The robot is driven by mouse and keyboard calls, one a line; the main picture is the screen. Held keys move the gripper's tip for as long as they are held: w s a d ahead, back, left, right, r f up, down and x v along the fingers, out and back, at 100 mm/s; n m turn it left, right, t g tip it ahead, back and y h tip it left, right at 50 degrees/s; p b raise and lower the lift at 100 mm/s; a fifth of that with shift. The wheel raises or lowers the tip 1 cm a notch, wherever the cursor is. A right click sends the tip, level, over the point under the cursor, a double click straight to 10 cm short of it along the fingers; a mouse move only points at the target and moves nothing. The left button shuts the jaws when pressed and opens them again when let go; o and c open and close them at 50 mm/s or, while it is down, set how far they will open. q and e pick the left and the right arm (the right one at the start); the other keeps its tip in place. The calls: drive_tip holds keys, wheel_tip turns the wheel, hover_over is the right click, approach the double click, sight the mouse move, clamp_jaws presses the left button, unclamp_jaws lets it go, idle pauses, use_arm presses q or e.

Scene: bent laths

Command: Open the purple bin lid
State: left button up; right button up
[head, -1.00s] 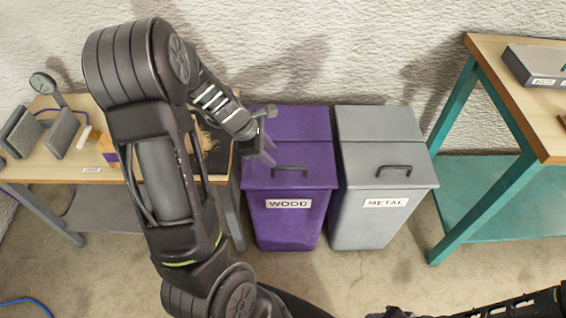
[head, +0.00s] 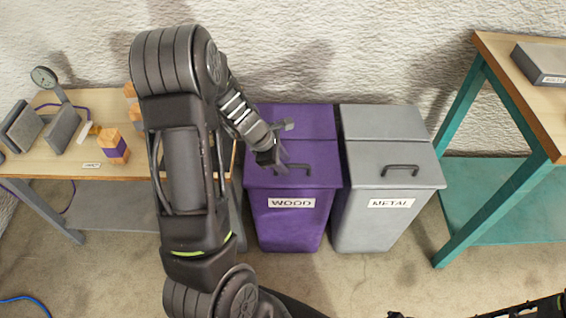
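The purple bin (head: 286,228), labelled WOOD, stands on the floor in the middle of the head view. Its purple lid (head: 318,155) lies flat and shut, with a dark bar handle (head: 297,166) near its front edge. My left gripper (head: 281,143) is over the left part of the lid, close to the left end of the handle. Its fingers are apart and nothing shows between them. I cannot tell whether a finger touches the handle. Only a dark part of my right arm shows at the bottom right edge; its gripper is not visible.
A grey bin (head: 376,228) labelled METAL stands close beside the purple one on the right. A wooden bench (head: 75,160) with blocks and a gauge is at the left. A teal-framed table (head: 520,95) stands at the right. The floor in front of the bins is clear.

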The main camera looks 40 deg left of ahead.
use_arm(q)
clamp_jaws()
idle(1.4)
